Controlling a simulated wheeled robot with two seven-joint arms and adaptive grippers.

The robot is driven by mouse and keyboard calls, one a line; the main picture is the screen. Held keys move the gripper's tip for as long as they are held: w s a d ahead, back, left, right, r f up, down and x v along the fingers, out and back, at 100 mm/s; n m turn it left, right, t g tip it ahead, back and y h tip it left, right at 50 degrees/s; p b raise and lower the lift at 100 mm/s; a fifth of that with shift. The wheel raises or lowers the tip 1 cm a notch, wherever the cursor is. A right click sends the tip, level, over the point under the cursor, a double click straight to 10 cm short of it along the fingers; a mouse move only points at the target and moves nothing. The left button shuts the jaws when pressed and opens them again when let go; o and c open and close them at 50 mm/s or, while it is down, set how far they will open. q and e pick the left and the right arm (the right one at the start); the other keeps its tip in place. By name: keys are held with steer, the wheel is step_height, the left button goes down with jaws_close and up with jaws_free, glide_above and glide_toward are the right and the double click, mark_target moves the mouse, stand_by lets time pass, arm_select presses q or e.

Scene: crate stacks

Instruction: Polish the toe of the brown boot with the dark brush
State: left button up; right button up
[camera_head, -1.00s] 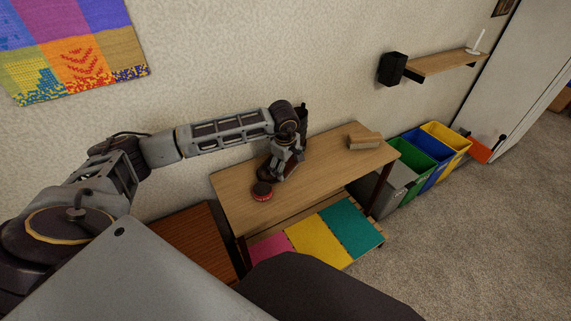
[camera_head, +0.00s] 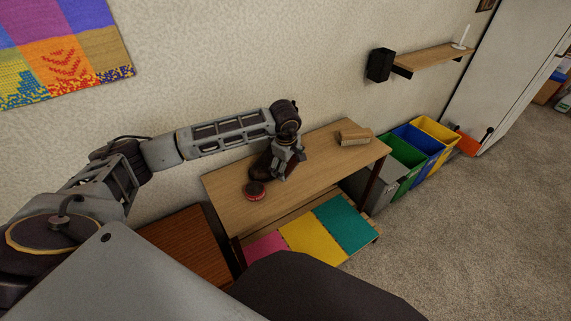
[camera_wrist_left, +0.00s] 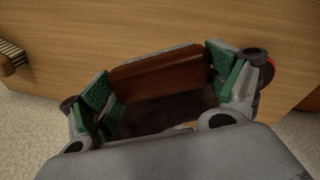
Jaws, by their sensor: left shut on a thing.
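My left gripper (camera_head: 287,170) is over the middle of the wooden table and shut on the brush. In the left wrist view, the brush (camera_wrist_left: 160,75) is a reddish-brown block between the green-padded fingers. The brown boot (camera_head: 261,165) stands on the table at the wall side, just behind and left of the gripper; the gripper and wrist hide much of it. Whether the brush touches the boot's toe cannot be told. A dark area under the brush in the wrist view is too dim to identify. My right gripper is out of view.
A red tin (camera_head: 255,190) is near the table's left front edge. A pale brush (camera_head: 354,137) lies toward the right end of the table (camera_head: 325,160). Colored panels fill the shelf below. Several bins stand to the right. The table between gripper and pale brush is clear.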

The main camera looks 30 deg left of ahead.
arm_select(q)
steer(key=shift+a, duration=0.1)
steer(key=shift+s+a+f, duration=0.1)
steer(key=shift+s+a, duration=0.1)
steer(key=shift+a, duration=0.5)
steer(key=shift+s+a, duration=0.15)
steer(key=shift+a, duration=0.55)
steer(key=shift+a, duration=0.1)
steer(key=shift+s+a+f+b, duration=0.1)
steer(key=shift+s+a+b, duration=0.1)
steer(key=shift+a, duration=0.5)
steer(key=shift+s+a+b, duration=0.15)
steer(key=shift+s+a, duration=0.05)
steer(key=shift+a, duration=0.45)
steer(key=p+v, duration=0.3)
steer(key=v, duration=0.3)
steer(key=shift+p, duration=0.35)
steer(key=shift+p+v, duration=0.9)
steer(key=shift+v, duration=0.65)
